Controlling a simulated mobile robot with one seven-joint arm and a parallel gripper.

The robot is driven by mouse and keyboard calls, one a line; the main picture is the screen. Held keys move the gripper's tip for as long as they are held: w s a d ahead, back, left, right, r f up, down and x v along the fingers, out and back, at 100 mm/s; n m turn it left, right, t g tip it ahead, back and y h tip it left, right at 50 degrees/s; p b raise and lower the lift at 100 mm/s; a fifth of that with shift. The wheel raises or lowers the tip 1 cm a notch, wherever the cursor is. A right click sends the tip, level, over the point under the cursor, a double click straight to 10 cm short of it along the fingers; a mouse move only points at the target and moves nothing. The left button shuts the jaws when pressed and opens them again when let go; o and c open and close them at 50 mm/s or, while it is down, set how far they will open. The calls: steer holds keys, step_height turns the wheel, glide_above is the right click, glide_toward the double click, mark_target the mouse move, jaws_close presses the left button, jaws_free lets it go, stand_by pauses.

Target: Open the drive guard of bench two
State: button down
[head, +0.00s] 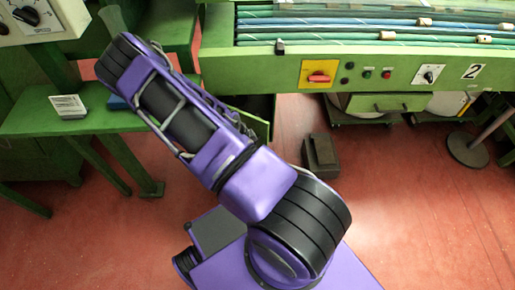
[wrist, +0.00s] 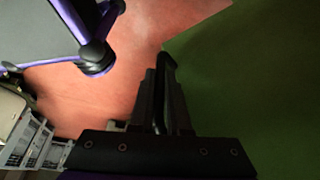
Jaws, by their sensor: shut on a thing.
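In the wrist view, my gripper (wrist: 166,65) is shut at the edge of a large flat green panel, seemingly the drive guard (wrist: 240,95). The panel fills the right side, with red floor left of its edge. The fingers hide what they grip. In the head view my purple arm reaches up and left, and my gripper is hidden. Part of a green panel (head: 260,122) shows below the bench beside my arm; how far the guard stands open cannot be told.
A yellow plate with a red switch (head: 319,77) is on the bench front. A dark block (head: 320,155) stands on the floor below. A round-based stand (head: 470,150) is at right. The red floor at lower right is clear.

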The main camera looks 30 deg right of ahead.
stand_by(0.3)
steer(key=c, duration=1.2)
jaws_free()
steer(key=shift+o, duration=0.2)
steer(key=p+v, duration=0.1)
steer(key=v, duration=0.6)
steer(key=shift+a+r, duration=0.2)
steer(key=shift+r, duration=0.05)
